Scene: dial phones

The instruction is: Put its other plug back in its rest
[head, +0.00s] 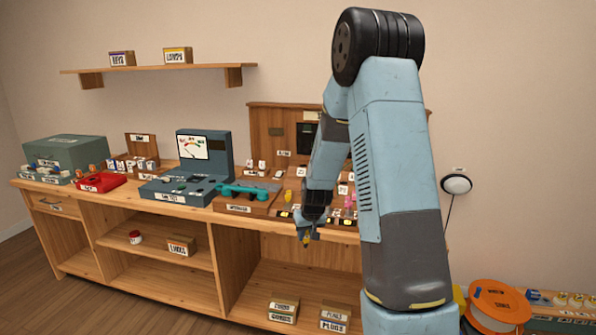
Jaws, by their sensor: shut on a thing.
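My gripper (306,235) hangs in front of the wooden bench's front edge, pointing down. It is shut on a small yellow plug (306,241), which shows only as a bit of yellow at the fingertips. The wooden switchboard (268,118) stands at the back of the bench, largely hidden behind my arm. On its sloping front part stand another yellow plug (288,196) and a pink plug (349,201). A row of dark rests with small labels (284,214) runs along the front edge. I cannot tell which rest is empty.
A teal handset (249,190) lies left of the switchboard. Beside it stand a teal meter set (205,158), a red telephone (101,183) and a grey-green case (66,152). Open shelves below hold small boxes (284,310). An orange reel (497,302) is at the lower right.

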